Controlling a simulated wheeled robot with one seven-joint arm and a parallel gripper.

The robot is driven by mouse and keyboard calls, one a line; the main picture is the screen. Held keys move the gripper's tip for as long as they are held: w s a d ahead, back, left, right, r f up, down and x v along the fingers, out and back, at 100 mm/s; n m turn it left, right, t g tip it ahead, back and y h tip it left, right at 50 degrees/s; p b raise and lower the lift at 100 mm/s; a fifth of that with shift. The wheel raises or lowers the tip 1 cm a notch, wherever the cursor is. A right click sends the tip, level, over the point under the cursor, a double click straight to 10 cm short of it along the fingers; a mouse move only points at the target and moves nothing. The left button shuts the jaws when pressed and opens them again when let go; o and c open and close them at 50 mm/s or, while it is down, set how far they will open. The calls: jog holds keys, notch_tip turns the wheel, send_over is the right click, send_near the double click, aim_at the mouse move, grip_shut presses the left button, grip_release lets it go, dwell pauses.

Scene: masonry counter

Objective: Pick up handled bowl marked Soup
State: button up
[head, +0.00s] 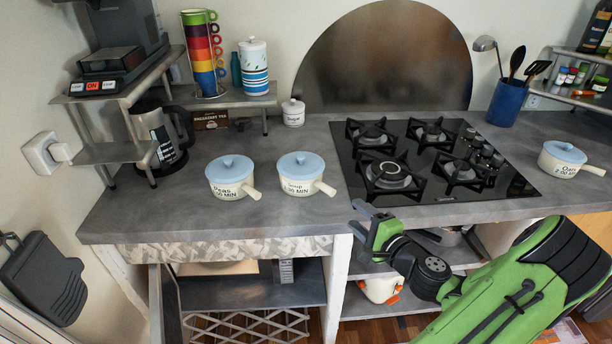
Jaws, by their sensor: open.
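The handled bowl marked Soup (299,186) stands upright on the grey counter, left of the cooktop. It is cream with a light blue lid, and its handle points to the lower right. A similar bowl marked Peas (228,190) stands just left of it, apart from it. A bowl marked Oats (561,166) stands at the far right. My gripper (358,221) is open and empty near the counter's front edge. It is to the lower right of the Soup bowl and apart from it.
A black gas cooktop (425,164) lies right of the Soup bowl. A small white lidded jar (293,113) stands behind it, and a kettle (163,140) at the left. The counter in front of the Soup bowl is clear. Open shelves (252,291) lie below.

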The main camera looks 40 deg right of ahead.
aim_at(331, 194)
jog(key=w, duration=0.4)
jog(key=w+d+f, duration=0.1)
jog(key=w, duration=0.8)
jog(key=shift+w+d+f, duration=0.15)
jog(key=shift+d+f, duration=0.25)
grip_shut()
jog(key=shift+r, duration=0.1)
